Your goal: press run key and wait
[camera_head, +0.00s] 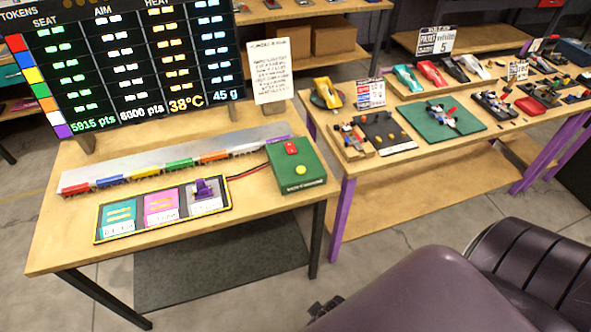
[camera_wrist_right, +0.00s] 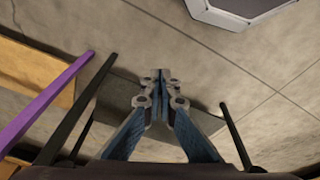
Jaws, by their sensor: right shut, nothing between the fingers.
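A green control box (camera_head: 295,165) sits at the right end of the near table. My right gripper (camera_wrist_right: 160,78) is shut and empty in the right wrist view, over the floor. In the head view the right gripper (camera_head: 325,306) shows as a small dark shape in front of the table, low and apart from the box. My left gripper is out of view.
A scoreboard (camera_head: 120,60) and a paper sign (camera_head: 269,70) stand behind. A second table (camera_head: 405,165) with model cars is at right.

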